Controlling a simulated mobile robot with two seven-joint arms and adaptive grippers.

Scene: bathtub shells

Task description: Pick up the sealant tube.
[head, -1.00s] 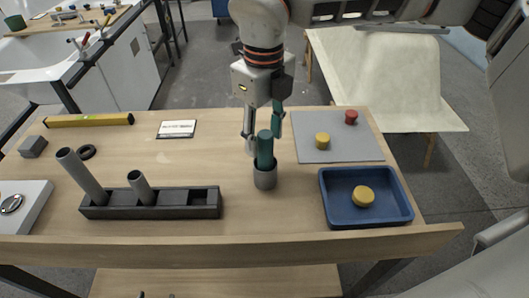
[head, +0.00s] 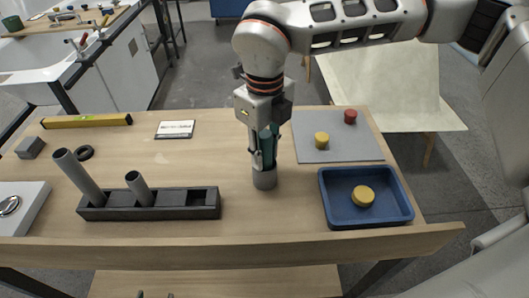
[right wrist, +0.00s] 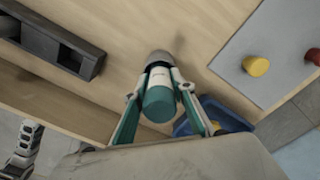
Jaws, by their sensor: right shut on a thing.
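The sealant tube (head: 266,153) is a teal cylinder standing upright in a grey cup-like base (head: 264,180) on the workbench. In the right wrist view the tube (right wrist: 160,98) shows its teal end and a white label, with the grey base beyond it. My right gripper (head: 262,158) reaches down from above and is shut on the tube, one finger on each side. The fingers hide part of the tube in the head view. Two small dark tips at the bottom edge of the head view seem to be my left gripper (head: 155,295); its opening is unclear.
A black rack (head: 150,207) holding grey tubes is to the left. A blue tray (head: 335,212) with a yellow disc is to the right. A grey mat (head: 350,149) with yellow and red pieces lies behind the tray. The bench front has a raised edge (head: 240,252).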

